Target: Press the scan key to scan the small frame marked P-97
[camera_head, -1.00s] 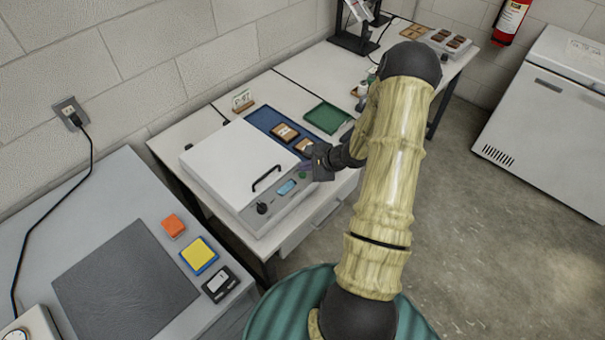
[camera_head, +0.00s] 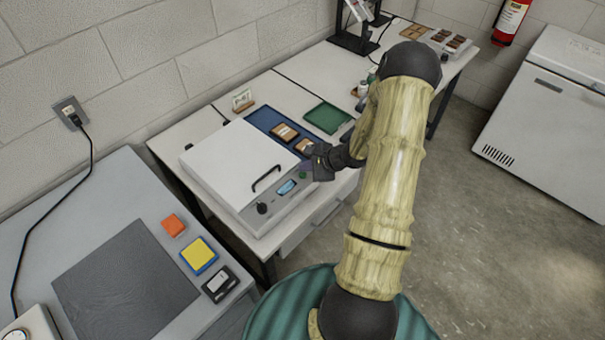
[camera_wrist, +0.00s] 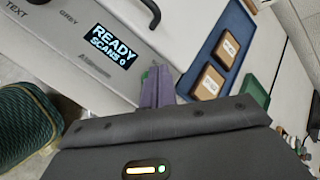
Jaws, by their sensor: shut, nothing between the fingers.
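The scanner is a white box with a closed lid (camera_head: 238,160) and a grey front panel (camera_wrist: 88,83). Its display (camera_wrist: 114,45) reads "READY SCANS 0" in the wrist view. A green key (camera_head: 303,175) sits on the panel right of the display; a sliver of green (camera_wrist: 144,76) shows beside my fingertips. My gripper (camera_wrist: 156,88) has purple fingers, shut and empty, at the panel by this key. I cannot tell if they touch it. Two small brown frames (camera_head: 284,132) lie in the blue tray (camera_head: 262,117); their labels are too blurred to read surely. The scanner's inside is hidden.
A black lid handle (camera_head: 266,178) and a dark knob (camera_head: 262,208) are near the key. A green tray (camera_head: 327,118) is behind, and a small card (camera_head: 242,98) stands at the back. A grey table (camera_head: 70,215) is at left. Open floor lies to the right.

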